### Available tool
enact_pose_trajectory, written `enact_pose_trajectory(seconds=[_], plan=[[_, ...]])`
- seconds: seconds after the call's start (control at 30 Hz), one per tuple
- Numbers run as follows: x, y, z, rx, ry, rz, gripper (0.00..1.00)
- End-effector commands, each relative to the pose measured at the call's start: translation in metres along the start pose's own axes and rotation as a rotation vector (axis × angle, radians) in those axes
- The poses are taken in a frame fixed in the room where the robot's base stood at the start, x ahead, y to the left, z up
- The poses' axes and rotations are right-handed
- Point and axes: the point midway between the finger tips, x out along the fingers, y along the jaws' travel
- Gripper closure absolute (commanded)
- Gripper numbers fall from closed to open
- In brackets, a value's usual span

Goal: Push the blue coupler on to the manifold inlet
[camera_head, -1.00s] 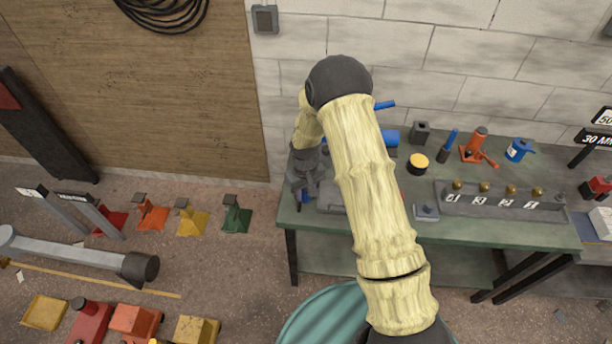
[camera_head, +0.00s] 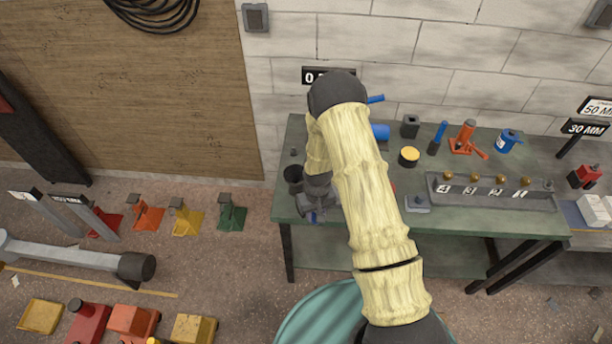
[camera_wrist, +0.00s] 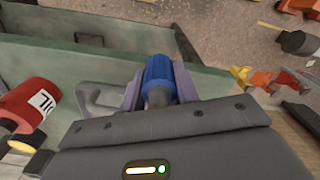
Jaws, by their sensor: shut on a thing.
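The blue coupler (camera_wrist: 158,72) is a ribbed blue sleeve on a grey stem, held between the two jaws of my gripper (camera_wrist: 157,88) in the wrist view. In the head view my gripper (camera_head: 318,192) is at the bench's left front part, with a bit of the blue coupler (camera_head: 313,217) showing below it. The manifold (camera_head: 490,200) is a long grey block with several brass knobs and number plates, at the right of the bench. The gripper is well to its left. I cannot tell for sure which fitting is the inlet.
The green bench (camera_head: 470,232) holds a yellow-topped pot (camera_head: 409,156), an orange jack (camera_head: 465,138) and a blue can (camera_head: 507,141) behind the manifold. A red labelled cylinder (camera_wrist: 32,103) shows in the wrist view. My arm hides the bench's middle.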

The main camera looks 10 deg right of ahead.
Motion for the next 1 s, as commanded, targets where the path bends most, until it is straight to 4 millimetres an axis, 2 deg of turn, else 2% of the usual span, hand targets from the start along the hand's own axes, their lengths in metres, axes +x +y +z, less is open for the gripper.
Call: enact_pose_trajectory(seconds=[0.2, 0.47, 0.53, 0.6, 0.7, 1.0], plan=[[0.048, 0.026, 0.034, 0.116, -0.007, 0.0, 0.96], [0.098, 0.047, 0.066, 0.223, -0.004, 0.0, 0.96], [0.093, 0.045, 0.062, 0.218, 0.001, 0.0, 0.96], [0.108, 0.045, 0.062, 0.216, 0.0, 0.0, 0.96], [0.114, 0.047, 0.063, 0.218, 0.0, 0.001, 0.96], [0.114, 0.048, 0.063, 0.221, -0.001, 0.0, 0.96]])
